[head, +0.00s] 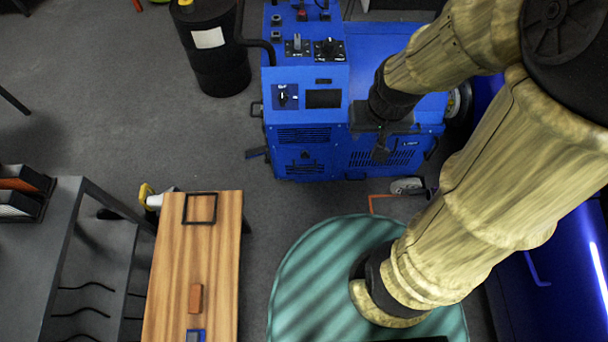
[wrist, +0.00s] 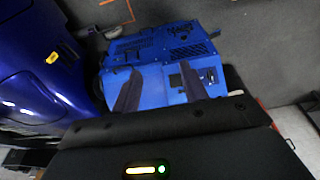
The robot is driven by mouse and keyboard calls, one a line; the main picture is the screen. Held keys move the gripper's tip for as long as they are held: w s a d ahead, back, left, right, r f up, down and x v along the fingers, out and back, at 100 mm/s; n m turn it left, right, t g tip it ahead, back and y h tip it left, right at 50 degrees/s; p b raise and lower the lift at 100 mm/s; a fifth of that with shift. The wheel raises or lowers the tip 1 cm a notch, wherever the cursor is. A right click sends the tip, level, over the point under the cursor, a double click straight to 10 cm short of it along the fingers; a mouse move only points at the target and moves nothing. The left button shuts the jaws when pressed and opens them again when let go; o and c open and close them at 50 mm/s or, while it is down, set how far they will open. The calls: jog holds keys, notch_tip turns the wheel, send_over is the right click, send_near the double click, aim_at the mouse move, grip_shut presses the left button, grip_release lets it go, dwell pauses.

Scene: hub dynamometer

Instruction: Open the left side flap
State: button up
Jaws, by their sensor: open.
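The blue dynamometer cabinet (head: 306,135) stands at the top middle of the head view, with knobs, a small dark screen and vents on its front. It also shows in the wrist view (wrist: 160,82), turned around. I cannot clearly make out which part is the left side flap; a dark handle sits on the cabinet's left side (head: 256,109). My gripper (head: 382,145) hangs over the cabinet's right part in the head view. In the wrist view my gripper (wrist: 159,72) has two dark fingers spread apart with blue cabinet behind them. Nothing shows between them.
A black drum (head: 216,60) stands left of the cabinet, joined by a hose. A wooden bench (head: 180,260) and a grey shelf (head: 95,235) are at the lower left. A blue car (wrist: 40,65) is beside the cabinet.

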jog(key=w+a+f+m+t+y+b, duration=0.15)
jog(key=w+a+f+b, duration=0.35)
jog(key=f+b, duration=0.9)
jog(key=w+a+f+t+y+b, duration=0.3)
jog(key=w+a+f+b, duration=0.3)
jog(key=f, duration=1.5)
jog(key=w+a+f+m+t+y+b, duration=0.1)
jog(key=w+a+f+t+y+b, duration=0.3)
jog(key=f+b, duration=1.05)
jog(key=w+d+f+m+t+h+b, duration=0.1)
jog(key=f+m+t+h+b, duration=0.2)
jog(key=f+m+b, duration=0.4)
jog(key=w+d+f+m+t+h+b, duration=0.1)
jog(key=f+m+h+b, duration=0.4)
jog(key=f, duration=1)
jog(key=d+m+t+b, duration=0.1)
jog(key=m+t+b, duration=0.1)
jog(key=m+b, duration=0.1)
jog(key=shift+w+t+b, duration=0.25)
jog(key=shift+t+b, duration=0.1)
jog(key=shift+b, duration=0.35)
jog(key=shift+w+f+m+h, duration=0.15)
jog(key=shift+m+h, duration=0.1)
jog(key=w+b, duration=0.3)
jog(key=w, duration=0.8)
jog(key=shift+w, duration=0.35)
